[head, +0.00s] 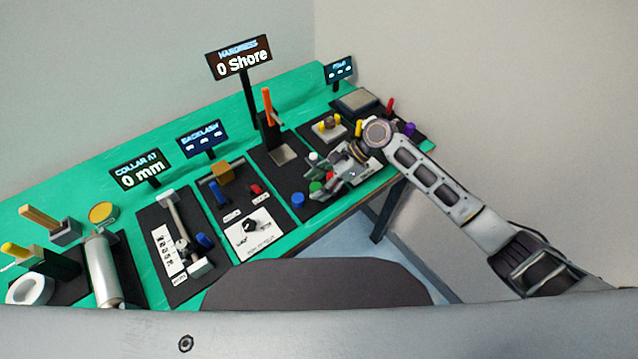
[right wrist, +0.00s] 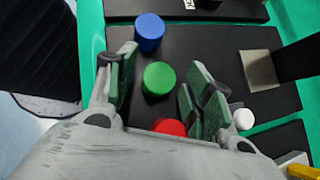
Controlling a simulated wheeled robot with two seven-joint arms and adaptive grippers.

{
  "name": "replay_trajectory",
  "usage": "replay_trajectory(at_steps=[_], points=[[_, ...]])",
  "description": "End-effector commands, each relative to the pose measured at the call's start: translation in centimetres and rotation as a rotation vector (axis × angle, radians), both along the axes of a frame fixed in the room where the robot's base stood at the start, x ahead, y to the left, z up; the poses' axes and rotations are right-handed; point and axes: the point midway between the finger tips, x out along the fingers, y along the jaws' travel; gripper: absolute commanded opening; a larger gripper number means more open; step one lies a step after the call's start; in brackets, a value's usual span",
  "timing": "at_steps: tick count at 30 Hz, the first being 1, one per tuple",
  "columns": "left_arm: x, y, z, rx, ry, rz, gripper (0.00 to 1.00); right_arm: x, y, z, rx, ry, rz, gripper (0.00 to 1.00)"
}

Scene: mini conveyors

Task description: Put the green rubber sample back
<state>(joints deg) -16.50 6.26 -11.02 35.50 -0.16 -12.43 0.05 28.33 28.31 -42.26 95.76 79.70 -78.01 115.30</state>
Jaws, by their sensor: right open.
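The green rubber sample (right wrist: 158,78) is a short cylinder on a black mat. It lies between the parted fingers of my right gripper (right wrist: 162,74) in the right wrist view, with a gap on each side. A blue sample (right wrist: 149,32) stands beyond it, and a red one (right wrist: 170,127) is partly hidden by the gripper body. In the head view the green sample (head: 315,187) shows beside my right gripper (head: 334,180), which is open and empty. The hardness tester has a bare metal plate (head: 283,152) and its display (head: 240,60) reads 0 Shore. My left gripper is not in view.
A white cylinder (right wrist: 242,119) stands just outside the right-hand finger. The tester column with an orange lever (head: 268,108) rises behind the samples. Other stations with levers and displays line the green bench (head: 130,205). The bench's front edge is close to the samples.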

Motion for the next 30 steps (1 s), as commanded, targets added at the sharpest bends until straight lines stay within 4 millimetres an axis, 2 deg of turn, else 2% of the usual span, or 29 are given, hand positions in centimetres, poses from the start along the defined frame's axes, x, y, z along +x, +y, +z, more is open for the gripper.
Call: replay_trajectory(at_steps=[8,24,30], points=[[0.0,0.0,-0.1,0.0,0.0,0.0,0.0,0.3,-1.1,1.3,0.0,-0.002,-0.001,0.52],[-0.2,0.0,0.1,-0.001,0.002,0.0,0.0,1.6,-6.4,6.7,-0.001,-0.002,0.0,0.52],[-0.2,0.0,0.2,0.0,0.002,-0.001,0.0,1.9,-7.7,8.2,0.0,-0.001,0.001,0.52]])
